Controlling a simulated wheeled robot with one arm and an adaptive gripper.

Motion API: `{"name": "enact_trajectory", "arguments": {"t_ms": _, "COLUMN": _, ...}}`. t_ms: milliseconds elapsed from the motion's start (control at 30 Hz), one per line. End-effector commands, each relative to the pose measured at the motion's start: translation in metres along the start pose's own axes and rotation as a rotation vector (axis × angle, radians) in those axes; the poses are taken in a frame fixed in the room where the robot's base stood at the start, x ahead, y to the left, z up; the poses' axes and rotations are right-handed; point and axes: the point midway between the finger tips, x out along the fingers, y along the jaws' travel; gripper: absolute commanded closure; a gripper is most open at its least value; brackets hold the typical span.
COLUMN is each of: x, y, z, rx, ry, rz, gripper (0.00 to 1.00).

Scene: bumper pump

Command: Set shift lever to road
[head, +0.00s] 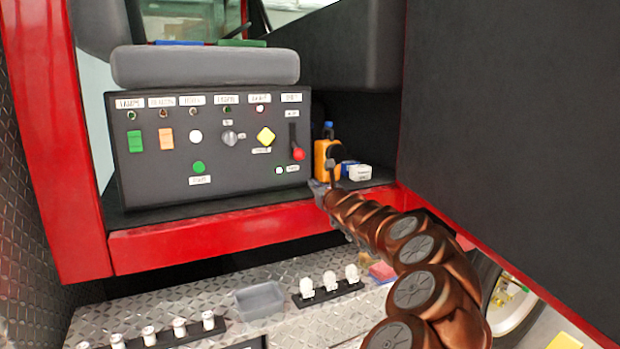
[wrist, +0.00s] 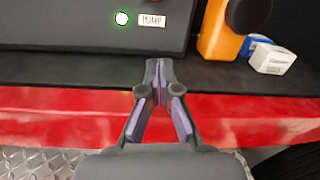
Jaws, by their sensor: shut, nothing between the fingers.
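The shift lever (head: 299,154) has a red ball knob and sits at the right end of the dark control panel (head: 240,165) in the head view. Its knob is at the lower end of a dark vertical slot, with small labels above it. A lit lamp (head: 279,170) is below left of the knob. In the wrist view this lamp (wrist: 122,18) glows white-green beside a label (wrist: 152,20) reading PUMP. My gripper (wrist: 158,64) is shut and empty, in front of the red sill, below and to the right of the lever.
An orange device (head: 322,158) stands right of the panel, with a small white box (head: 360,172) beside it. The red sill (head: 200,240) runs below the panel. A large dark panel (head: 500,130) is at the right. The space before the panel is clear.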

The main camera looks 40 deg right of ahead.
Motion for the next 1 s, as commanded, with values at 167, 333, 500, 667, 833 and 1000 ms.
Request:
{"name": "enact_trajectory", "arguments": {"t_ms": 167, "x": 0.014, "y": 0.000, "z": 0.000, "rx": -0.002, "ry": 0.004, "rz": 0.001, "gripper": 1.00}}
{"name": "enact_trajectory", "arguments": {"t_ms": 333, "x": 0.028, "y": 0.001, "z": 0.000, "rx": -0.001, "ry": 0.003, "rz": 0.001, "gripper": 1.00}}
{"name": "enact_trajectory", "arguments": {"t_ms": 500, "x": 0.042, "y": 0.000, "z": 0.002, "rx": -0.002, "ry": 0.000, "rz": 0.000, "gripper": 1.00}}
{"name": "enact_trajectory", "arguments": {"t_ms": 667, "x": 0.056, "y": -0.001, "z": 0.000, "rx": -0.002, "ry": 0.004, "rz": -0.001, "gripper": 1.00}}
{"name": "enact_trajectory", "arguments": {"t_ms": 833, "x": 0.070, "y": 0.001, "z": 0.001, "rx": -0.002, "ry": 0.001, "rz": 0.002, "gripper": 1.00}}
{"name": "enact_trajectory", "arguments": {"t_ms": 1000, "x": 0.082, "y": 0.000, "z": 0.002, "rx": -0.002, "ry": 0.000, "rz": 0.000, "gripper": 1.00}}
